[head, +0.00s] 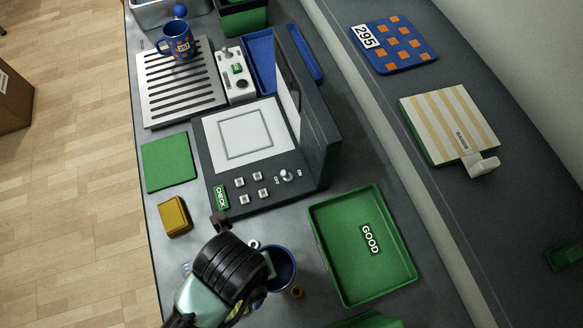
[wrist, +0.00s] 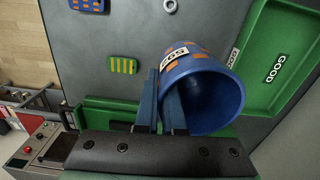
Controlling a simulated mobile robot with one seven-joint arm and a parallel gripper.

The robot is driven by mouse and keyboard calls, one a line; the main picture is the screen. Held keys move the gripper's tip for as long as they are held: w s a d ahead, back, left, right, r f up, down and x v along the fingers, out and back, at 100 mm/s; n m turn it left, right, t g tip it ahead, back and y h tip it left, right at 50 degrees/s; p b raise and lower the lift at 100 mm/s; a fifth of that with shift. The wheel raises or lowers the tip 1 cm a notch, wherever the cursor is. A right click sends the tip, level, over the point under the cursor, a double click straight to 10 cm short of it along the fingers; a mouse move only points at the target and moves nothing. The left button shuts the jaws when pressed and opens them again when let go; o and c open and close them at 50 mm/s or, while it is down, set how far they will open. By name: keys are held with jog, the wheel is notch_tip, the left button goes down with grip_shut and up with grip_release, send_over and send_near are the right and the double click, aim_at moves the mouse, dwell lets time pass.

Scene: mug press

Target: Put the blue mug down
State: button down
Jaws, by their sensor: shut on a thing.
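A blue mug (wrist: 205,92) with orange squares and a white number label is held in my gripper (wrist: 161,88). In the wrist view the fingers are at the mug's left side, and its open mouth faces the lower right. Whether they pinch the handle or the wall is hidden. In the head view the mug (head: 283,270) shows beside the dark wrist, left of the green GOOD tray (head: 352,285). I cannot tell whether its base touches the bench. A second blue mug (head: 178,42) with orange squares stands on the slotted metal rack (head: 153,98).
A press with a white plate (head: 247,134) and CHECK panel stands mid-bench. A green mat (head: 168,162) and yellow block (head: 174,216) lie on its left. A small brown ring (head: 297,292) lies near the held mug. A blue patterned mat (head: 394,45) and striped pad (head: 449,123) are at right.

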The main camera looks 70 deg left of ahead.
jog(key=w+p, duration=0.4)
jog(key=w, duration=1.5)
jog(key=f, duration=0.2)
jog(key=f+p, duration=0.1)
jog(key=f, duration=0.3)
jog(key=shift+w+d+f, duration=0.15)
jog(key=shift+w+d, duration=0.1)
jog(key=shift+d, duration=0.1)
jog(key=shift+w+f+p, duration=0.1)
jog(key=shift+w+p, duration=0.1)
jog(key=shift+p, duration=0.25)
jog(key=shift+f, duration=0.2)
jog(key=shift+f, duration=0.15)
jog(key=c, duration=1)
grip_release()
